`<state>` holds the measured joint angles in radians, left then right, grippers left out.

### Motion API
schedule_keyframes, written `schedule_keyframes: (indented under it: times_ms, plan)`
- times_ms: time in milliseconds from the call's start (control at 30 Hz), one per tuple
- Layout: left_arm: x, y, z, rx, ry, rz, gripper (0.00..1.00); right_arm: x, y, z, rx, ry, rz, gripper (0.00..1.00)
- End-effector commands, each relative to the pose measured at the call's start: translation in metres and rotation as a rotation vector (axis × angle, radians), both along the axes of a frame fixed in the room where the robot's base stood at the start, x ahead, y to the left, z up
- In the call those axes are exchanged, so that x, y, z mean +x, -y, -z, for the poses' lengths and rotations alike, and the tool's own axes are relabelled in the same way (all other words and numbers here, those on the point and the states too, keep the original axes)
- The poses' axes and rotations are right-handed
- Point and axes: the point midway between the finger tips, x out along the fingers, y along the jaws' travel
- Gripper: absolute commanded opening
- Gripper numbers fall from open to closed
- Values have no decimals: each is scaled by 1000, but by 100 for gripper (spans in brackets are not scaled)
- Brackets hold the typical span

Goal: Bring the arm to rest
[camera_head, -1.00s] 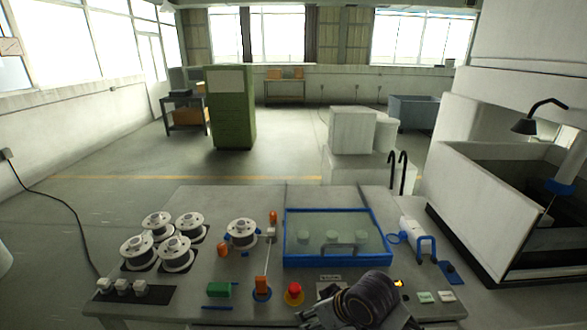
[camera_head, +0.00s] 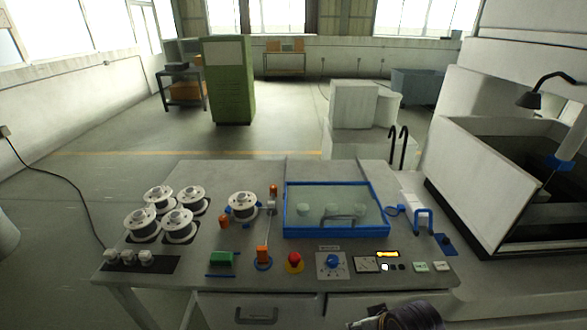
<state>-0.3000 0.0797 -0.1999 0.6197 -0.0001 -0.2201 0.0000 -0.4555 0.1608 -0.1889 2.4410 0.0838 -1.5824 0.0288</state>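My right arm's dark rounded wrist (camera_head: 415,316) shows at the bottom edge of the head view, right of centre, in front of the workbench. A small grey part of my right gripper (camera_head: 366,322) shows just left of it. The frame edge cuts off most of this gripper, so its fingers cannot be made out. No held object shows there. My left arm and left gripper are out of the picture.
The workbench (camera_head: 330,172) carries several wire spools (camera_head: 178,223), a blue-framed glass lid (camera_head: 336,233), a red button (camera_head: 294,261) and a blue knob (camera_head: 333,261). A drawer handle (camera_head: 256,315) is on its front. A white machine tank (camera_head: 485,165) stands at right.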

Motion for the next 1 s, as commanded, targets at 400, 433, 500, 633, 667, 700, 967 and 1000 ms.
schedule_keyframes:
  times_ms: [400, 433, 500, 633, 667, 700, 967, 1000]
  plan:
    - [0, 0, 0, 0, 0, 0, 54, -30, 34, 14, -63, -47, 69, 55]
    - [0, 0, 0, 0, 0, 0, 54, -32, 36, 15, -66, -50, 73, 55]
    - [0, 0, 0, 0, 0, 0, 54, -37, 40, 17, -77, -57, 81, 55]
    - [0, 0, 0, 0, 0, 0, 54, -33, 40, 31, -78, -61, 80, 55]
    - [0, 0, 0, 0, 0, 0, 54, -32, 40, 34, -77, -62, 80, 55]
    - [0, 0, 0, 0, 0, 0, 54, -31, 39, 38, -78, -64, 80, 55]
    - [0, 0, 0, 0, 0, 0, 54, -24, 38, 72, -78, -76, 77, 55]
    - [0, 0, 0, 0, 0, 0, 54, -23, 38, 80, -78, -77, 77, 55]
